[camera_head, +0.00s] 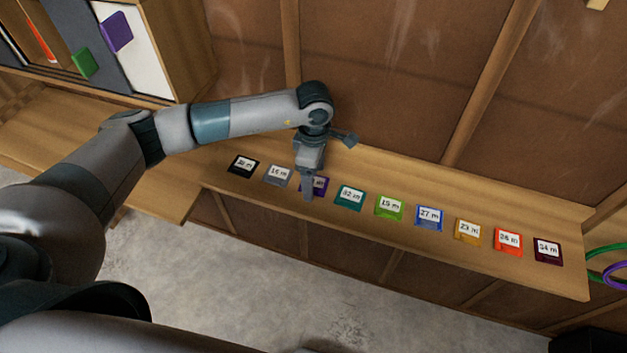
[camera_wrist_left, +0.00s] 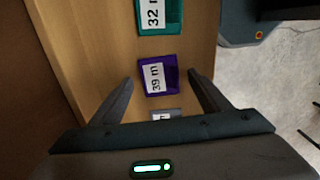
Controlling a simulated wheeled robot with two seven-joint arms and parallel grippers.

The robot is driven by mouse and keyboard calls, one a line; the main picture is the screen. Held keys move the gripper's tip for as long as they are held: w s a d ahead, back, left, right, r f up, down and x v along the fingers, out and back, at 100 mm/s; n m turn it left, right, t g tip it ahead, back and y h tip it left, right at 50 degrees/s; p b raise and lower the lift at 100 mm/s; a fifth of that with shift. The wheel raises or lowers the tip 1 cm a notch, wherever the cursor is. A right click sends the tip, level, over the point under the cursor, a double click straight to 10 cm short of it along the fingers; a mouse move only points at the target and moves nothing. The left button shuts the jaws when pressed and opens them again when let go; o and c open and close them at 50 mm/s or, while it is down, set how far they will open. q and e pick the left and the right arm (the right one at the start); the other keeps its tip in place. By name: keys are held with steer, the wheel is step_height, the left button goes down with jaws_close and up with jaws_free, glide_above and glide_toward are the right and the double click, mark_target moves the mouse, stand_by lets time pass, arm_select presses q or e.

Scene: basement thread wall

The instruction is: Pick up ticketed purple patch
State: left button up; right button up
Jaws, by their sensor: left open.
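The ticketed purple patch (camera_head: 321,184) lies on the wooden shelf, partly hidden behind my left gripper in the head view. In the left wrist view the purple patch (camera_wrist_left: 173,78) shows a white ticket that appears to read 39 m. My left gripper (camera_head: 309,190) points down over it. In the left wrist view the open left gripper (camera_wrist_left: 160,85) has one finger on each side of the patch, with nothing visibly held. I cannot tell how far above the shelf the fingertips are. My right gripper is not in view.
A row of ticketed patches lies on the shelf (camera_head: 425,240). The grey patch (camera_head: 279,175) and teal patch (camera_head: 350,197) flank the purple one closely. A cabinet (camera_head: 180,50) stands at upper left with a purple and a green square. A wall rises behind the shelf.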

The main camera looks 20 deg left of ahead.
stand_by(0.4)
arm_select(q)
steer(key=c, duration=1.1)
steer(key=shift+r+b, duration=0.7)
steer(key=shift+b, duration=0.1)
step_height(320, 180, up, 2)
steer(key=shift+r+b, duration=0.1)
steer(key=shift+b, duration=0.75)
steer(key=s+d+r+b, duration=0.5)
steer(key=s+d+r, duration=0.1)
steer(key=d, duration=0.3)
steer(key=shift+s+d+r, duration=0.25)
steer(key=shift+d+r, duration=0.1)
steer(key=shift+r, duration=0.3)
